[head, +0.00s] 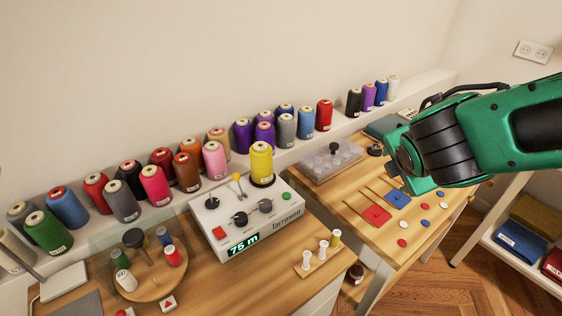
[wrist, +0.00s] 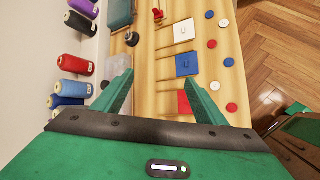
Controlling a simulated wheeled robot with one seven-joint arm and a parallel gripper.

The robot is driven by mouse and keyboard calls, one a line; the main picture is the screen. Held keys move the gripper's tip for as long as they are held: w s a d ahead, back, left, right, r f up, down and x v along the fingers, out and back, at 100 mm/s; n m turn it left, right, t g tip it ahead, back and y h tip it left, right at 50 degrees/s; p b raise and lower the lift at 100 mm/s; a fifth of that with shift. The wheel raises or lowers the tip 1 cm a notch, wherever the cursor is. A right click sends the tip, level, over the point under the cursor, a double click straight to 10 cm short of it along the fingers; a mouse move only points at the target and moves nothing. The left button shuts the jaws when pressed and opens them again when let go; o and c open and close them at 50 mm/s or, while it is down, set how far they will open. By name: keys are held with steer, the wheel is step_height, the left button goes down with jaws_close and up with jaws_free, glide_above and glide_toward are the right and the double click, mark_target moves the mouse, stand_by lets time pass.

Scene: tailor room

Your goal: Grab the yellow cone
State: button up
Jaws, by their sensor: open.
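The yellow cone (head: 261,163) is a yellow thread spool standing upright on top of the white winding machine (head: 245,217) in the head view. It is not in the wrist view. My gripper (wrist: 160,88) is open and empty in the wrist view, with its green fingers spread above the right-hand table. In the head view my arm comes in from the right, and my gripper is well to the right of the yellow cone, apart from it. The fingertips are mostly hidden behind the wrist in the head view.
Several coloured spools stand on a ledge along the wall behind the machine, including a pink one (head: 214,160) close to the yellow cone. A clear box (head: 331,162) and coloured squares and discs lie on the right-hand table. A round wooden stand (head: 150,275) holds small spools at front left.

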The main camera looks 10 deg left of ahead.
steer(key=s+a+r+n+t+y, duration=0.1)
steer(key=a+r+n+t+y, duration=0.15)
steer(key=a+n, duration=0.85)
steer(key=n+t+y, duration=0.1)
steer(key=n+y, duration=0.4)
steer(key=n, duration=0.2)
glide_toward(263, 152)
steer(key=w+f, duration=0.1)
steer(key=w, duration=0.1)
steer(key=shift+a+x, duration=0.2)
steer(key=shift+x, duration=2.5)
steer(key=shift+a+x, duration=0.25)
steer(key=shift+x, duration=2.45)
steer(key=shift+s+r, duration=0.1)
steer(key=shift+s, duration=0.1)
steer(key=c, duration=1.2)
